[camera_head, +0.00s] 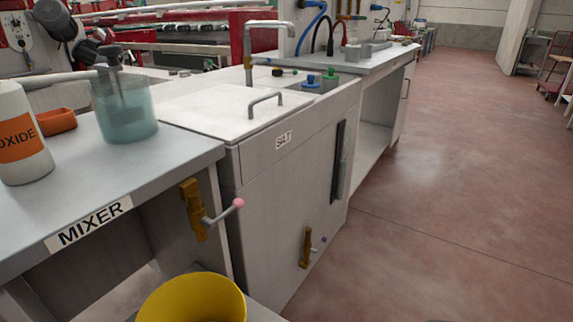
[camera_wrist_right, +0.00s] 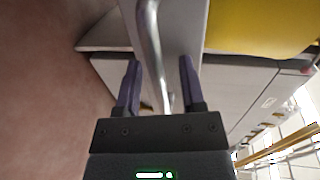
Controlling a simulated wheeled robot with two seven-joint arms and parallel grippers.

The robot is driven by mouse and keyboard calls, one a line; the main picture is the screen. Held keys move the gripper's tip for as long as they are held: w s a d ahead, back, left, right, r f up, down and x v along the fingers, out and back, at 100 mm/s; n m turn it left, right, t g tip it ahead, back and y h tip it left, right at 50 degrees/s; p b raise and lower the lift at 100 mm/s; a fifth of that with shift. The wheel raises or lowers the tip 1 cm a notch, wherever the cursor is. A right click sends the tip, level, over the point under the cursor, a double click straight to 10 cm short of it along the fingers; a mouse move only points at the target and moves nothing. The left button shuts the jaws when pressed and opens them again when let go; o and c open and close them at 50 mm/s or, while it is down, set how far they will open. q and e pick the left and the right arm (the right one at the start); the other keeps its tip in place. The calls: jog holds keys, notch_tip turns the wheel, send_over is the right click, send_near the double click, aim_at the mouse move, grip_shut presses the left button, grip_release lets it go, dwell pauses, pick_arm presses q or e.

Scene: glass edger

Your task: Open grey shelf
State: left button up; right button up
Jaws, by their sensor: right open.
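In the right wrist view, a curved silver bar handle (camera_wrist_right: 149,40) stands out in front of a grey panel (camera_wrist_right: 185,25), which looks like the grey shelf's front. My right gripper (camera_wrist_right: 160,65) is open, with its two purple fingers on either side of the bar. The bar runs lengthwise between the fingers, and I cannot tell whether either finger touches it. In the head view, neither gripper shows. A pale grey ledge (camera_head: 265,312) below the bucket may be part of the same shelf; its handle is hidden there.
A yellow bucket (camera_head: 195,300) stands low at the bottom; it also shows in the right wrist view (camera_wrist_right: 265,25). The MIXER bench (camera_head: 185,150) bears a white bottle (camera_head: 22,135) and a bluish beaker (camera_head: 123,110). A valve lever (camera_head: 220,215) juts out.

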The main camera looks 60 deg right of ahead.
jog(key=r+p, duration=0.2)
jog(key=r, duration=0.1)
jog(key=r+p, duration=0.6)
jog(key=r, duration=0.1)
jog(key=shift+w+d, duration=0.1)
jog(key=shift+w, duration=0.25)
jog(key=shift+s+r, duration=0.1)
jog(key=shift+r, duration=0.15)
jog(key=shift+s, duration=0.15)
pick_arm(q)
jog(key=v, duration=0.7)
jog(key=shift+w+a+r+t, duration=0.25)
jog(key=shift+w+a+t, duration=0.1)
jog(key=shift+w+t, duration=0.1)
pick_arm(e)
jog(key=shift+f, duration=0.2)
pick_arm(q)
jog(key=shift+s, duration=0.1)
pick_arm(e)
jog(key=shift+s+f, duration=0.1)
jog(key=shift+s, duration=0.05)
